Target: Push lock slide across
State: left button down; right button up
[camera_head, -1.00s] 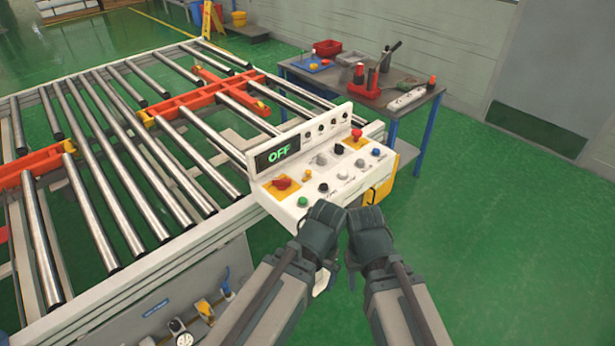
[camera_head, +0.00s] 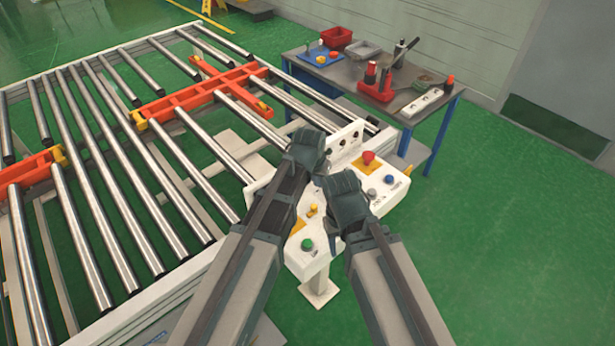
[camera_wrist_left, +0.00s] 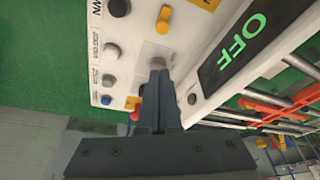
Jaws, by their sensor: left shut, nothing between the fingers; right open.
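The white control panel (camera_head: 299,255) stands at the corner of the roller table, largely hidden behind my two grippers in the head view. My left gripper (camera_head: 308,140) is over the panel's upper part. In the left wrist view its fingers (camera_wrist_left: 158,68) are shut and empty, pointing at the panel face (camera_wrist_left: 140,42) beside the green "OFF" display (camera_wrist_left: 241,37). A greyish square patch (camera_wrist_left: 156,50) is at the fingertips; I cannot tell whether they touch it. I cannot make out the lock slide for certain. My right gripper (camera_head: 335,180) is over the panel's middle, its jaws hard to see.
Red (camera_head: 369,157), green (camera_head: 307,244) and blue (camera_head: 389,180) buttons project from the panel near my grippers. The roller table (camera_head: 192,232) with orange crossbars fills the left. A workbench (camera_head: 343,87) with tools stands behind. Green floor is open at right.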

pick_arm(q)
jog(key=shift+w+a+r, duration=0.1)
jog(key=shift+w+r, duration=0.05)
jog(key=shift+w, duration=0.35)
jog(key=shift+w+a+r, duration=0.1)
jog(key=shift+w, duration=0.35)
pick_arm(e)
jog(key=shift+w+a+r, duration=0.2)
jog(key=shift+w, duration=0.25)
pick_arm(q)
jog(key=shift+f, duration=0.1)
pick_arm(e)
jog(key=shift+f, duration=0.1)
pick_arm(q)
jog(key=b+x, duration=0.9)
jog(key=x, duration=0.1)
jog(key=shift+w+b, duration=0.1)
jog(key=shift+b, duration=0.25)
jog(key=s, duration=0.1)
jog(key=s+a, duration=0.1)
jog(key=s, duration=0.1)
jog(key=shift+s+f, duration=0.2)
jog(key=shift+s, duration=0.3)
jog(key=shift+w, duration=0.1)
pick_arm(e)
notch_tip(320, 180, down, 10)
